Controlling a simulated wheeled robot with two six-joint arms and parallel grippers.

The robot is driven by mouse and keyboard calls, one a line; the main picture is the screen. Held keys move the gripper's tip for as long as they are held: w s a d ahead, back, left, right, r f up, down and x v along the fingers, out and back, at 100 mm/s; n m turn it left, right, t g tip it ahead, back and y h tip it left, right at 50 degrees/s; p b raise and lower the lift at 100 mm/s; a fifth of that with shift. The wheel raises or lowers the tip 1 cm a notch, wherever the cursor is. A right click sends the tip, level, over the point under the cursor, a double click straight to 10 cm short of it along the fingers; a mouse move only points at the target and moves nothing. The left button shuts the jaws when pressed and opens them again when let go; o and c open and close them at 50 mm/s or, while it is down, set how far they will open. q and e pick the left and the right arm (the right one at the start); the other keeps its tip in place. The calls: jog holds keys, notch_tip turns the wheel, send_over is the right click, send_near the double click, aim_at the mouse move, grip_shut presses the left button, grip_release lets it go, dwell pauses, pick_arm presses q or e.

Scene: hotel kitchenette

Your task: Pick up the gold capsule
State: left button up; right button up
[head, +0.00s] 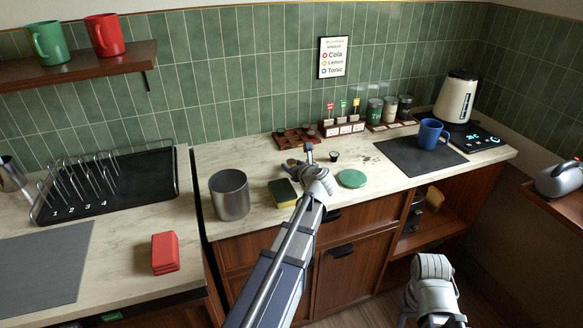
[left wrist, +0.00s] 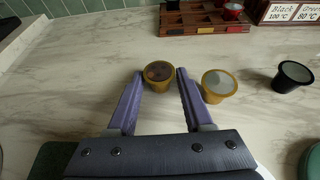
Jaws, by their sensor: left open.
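Two gold capsules stand on the pale counter in the left wrist view. One gold capsule with a dark, brownish top (left wrist: 158,77) is between and just beyond the fingertips of my left gripper (left wrist: 160,74). The other gold capsule, with a smooth grey lid (left wrist: 218,86), stands just right of the right finger. My left gripper is open, with nothing held. In the head view the left gripper (head: 308,151) is over the counter, and the gold capsules are small and partly hidden there. My right arm shows at the lower right, but its jaws do not.
A black capsule (left wrist: 292,77) stands to the right. A wooden capsule rack (left wrist: 205,20) is behind. A sponge (head: 283,193), a metal canister (head: 229,194) and a green disc (head: 352,178) are nearby. A blue mug (head: 431,135) and kettle (head: 456,98) stand farther right.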

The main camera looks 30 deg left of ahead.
pick_arm(q)
grip_shut()
dwell(0.3)
dwell(0.3)
